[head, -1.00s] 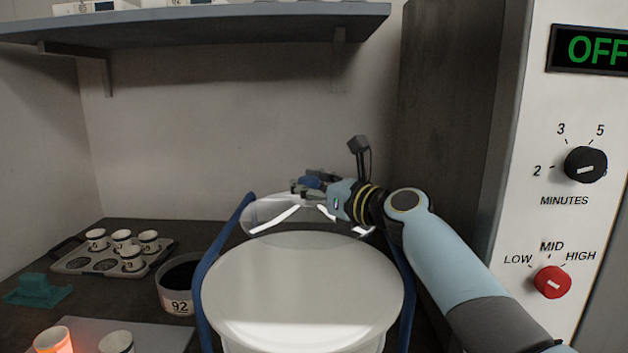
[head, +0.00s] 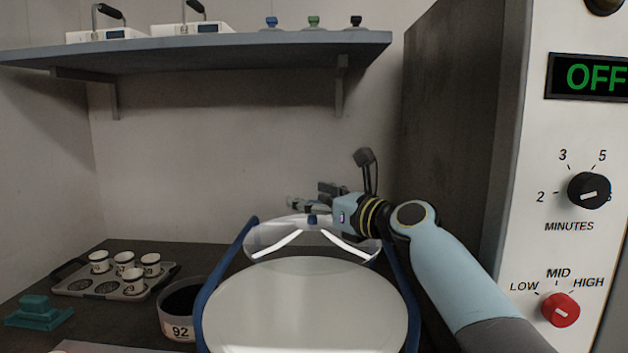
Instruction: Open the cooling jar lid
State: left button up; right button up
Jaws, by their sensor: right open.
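A clear glass lid (head: 272,240) with a small blue knob (head: 312,220) shows at the middle, behind the pale round surface in front. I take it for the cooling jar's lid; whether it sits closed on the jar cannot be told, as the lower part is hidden. My right gripper (head: 303,202) is open, with its arm coming in from the right. Its fingers point left, just above the blue knob, and seem to hold nothing. My left gripper is not in view.
A tray (head: 77,289) with several small cups stands at the left. Near it are a teal block (head: 38,314) and a dark bowl (head: 181,307) marked 92. A shelf (head: 220,50) hangs above. A white control panel (head: 575,130) reading OFF stands close on the right.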

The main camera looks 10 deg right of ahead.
notch_tip(320, 180, up, 8)
jog(key=shift+r, duration=0.1)
dwell(0.4)
